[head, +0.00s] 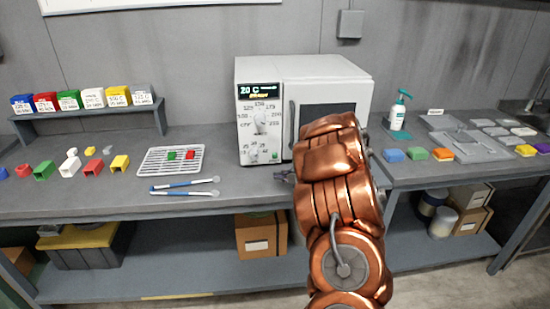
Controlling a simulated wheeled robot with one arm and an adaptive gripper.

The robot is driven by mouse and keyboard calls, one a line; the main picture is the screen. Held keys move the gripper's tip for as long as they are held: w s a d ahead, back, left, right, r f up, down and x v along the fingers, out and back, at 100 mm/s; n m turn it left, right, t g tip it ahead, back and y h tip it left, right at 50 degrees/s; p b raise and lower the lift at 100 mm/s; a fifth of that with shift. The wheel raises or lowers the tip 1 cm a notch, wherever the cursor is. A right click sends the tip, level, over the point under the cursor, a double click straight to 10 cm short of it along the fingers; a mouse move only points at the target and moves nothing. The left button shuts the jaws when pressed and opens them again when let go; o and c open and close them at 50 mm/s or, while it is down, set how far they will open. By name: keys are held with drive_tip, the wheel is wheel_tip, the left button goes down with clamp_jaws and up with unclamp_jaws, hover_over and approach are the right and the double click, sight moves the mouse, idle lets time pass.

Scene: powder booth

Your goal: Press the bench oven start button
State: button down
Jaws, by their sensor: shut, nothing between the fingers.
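The white bench oven (325,72) stands on the grey bench against the back wall. My gripper (281,176) shows small at the left of my arm, in front of the oven's lower front and apart from the panel. It is shut and empty.
A wire rack (150,165) with a red and a green block, and two blue-handled tools (185,184), lie left of the oven. Coloured boxes stand on a small shelf (60,112) at left. A pump bottle (399,113) and coloured blocks are at right. Bench in front of the panel is clear.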

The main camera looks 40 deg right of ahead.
sight(275, 156)
drive_tip(key=shift+w+d+r+p, duration=0.1)
drive_tip(key=shift+w+d+p, duration=0.65)
drive_tip(key=shift+w, duration=0.2)
drive_tip(key=shift+w+d+p, duration=0.6)
drive_tip(key=shift+w+p, duration=0.1)
drive_tip(key=shift+w, duration=0.2)
drive_tip(key=shift+w+d+p, duration=1.1)
drive_tip(key=shift+w+d, duration=0.1)
drive_tip(key=shift+w, duration=0.45)
drive_tip(key=shift+w+d, duration=0.1)
drive_tip(key=shift+d, duration=0.05)
drive_tip(key=shift+w+d+f, duration=0.2)
drive_tip(key=shift+w+d+r+p, duration=0.1)
drive_tip(key=shift+w+d+p, duration=0.25)
drive_tip(key=shift+p, duration=0.1)
drive_tip(key=shift+a, duration=0.15)
drive_tip(key=shift+s+a+b, duration=0.2)
drive_tip(key=shift+s+b, duration=0.15)
drive_tip(key=shift+b, duration=0.2)
drive_tip(key=shift+s+a+b, duration=0.3)
